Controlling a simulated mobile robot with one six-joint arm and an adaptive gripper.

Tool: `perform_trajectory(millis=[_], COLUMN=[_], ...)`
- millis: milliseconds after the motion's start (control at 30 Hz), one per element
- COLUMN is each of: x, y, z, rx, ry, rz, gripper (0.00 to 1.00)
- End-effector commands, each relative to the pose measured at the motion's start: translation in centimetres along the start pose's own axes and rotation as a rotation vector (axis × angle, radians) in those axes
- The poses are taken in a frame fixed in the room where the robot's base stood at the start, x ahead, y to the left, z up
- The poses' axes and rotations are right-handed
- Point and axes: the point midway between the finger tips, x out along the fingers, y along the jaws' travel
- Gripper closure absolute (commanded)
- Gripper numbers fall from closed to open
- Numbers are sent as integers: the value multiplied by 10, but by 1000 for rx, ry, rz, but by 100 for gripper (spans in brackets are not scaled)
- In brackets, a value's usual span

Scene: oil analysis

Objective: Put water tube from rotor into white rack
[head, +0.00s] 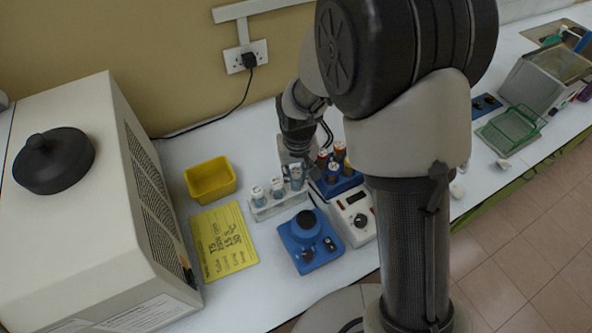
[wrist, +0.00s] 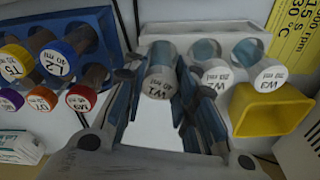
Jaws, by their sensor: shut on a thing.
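My gripper (wrist: 165,95) is shut on a white-capped tube (wrist: 157,82) labelled WT. The tube lines up with the left end of the white rack (wrist: 228,42); I cannot tell how far it sits in the hole. Two other white-capped tubes, W2 (wrist: 217,75) and W3 (wrist: 270,77), stand in the rack to the right. In the head view my gripper (head: 297,155) is over the right end of the white rack (head: 283,206), and its fingertips are partly hidden. I cannot identify the rotor in either view.
A blue rack (wrist: 92,20) with several coloured-cap tubes stands close beside the white rack. A yellow bin (head: 211,180), a yellow sheet (head: 224,241), a blue device (head: 308,243) and a white device with a dial (head: 353,216) surround it. A large white machine (head: 95,215) stands left.

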Motion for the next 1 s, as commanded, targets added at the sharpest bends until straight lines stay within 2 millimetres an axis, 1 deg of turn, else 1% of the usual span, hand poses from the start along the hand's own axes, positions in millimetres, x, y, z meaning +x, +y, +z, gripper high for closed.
perform_trajectory(millis=[167,200,500,533,867,967,1000], x=[0,0,0,0,-2,-11,-17], y=[0,0,0,0,0,0,0], z=[0,0,0,0,0,-1,-1], rx=[0,0,0,0,0,0,0], ry=[0,0,0,0,0,3,4], rz=[0,0,0,0,0,0,-1], gripper=[99,72,52,51,51,51,51])
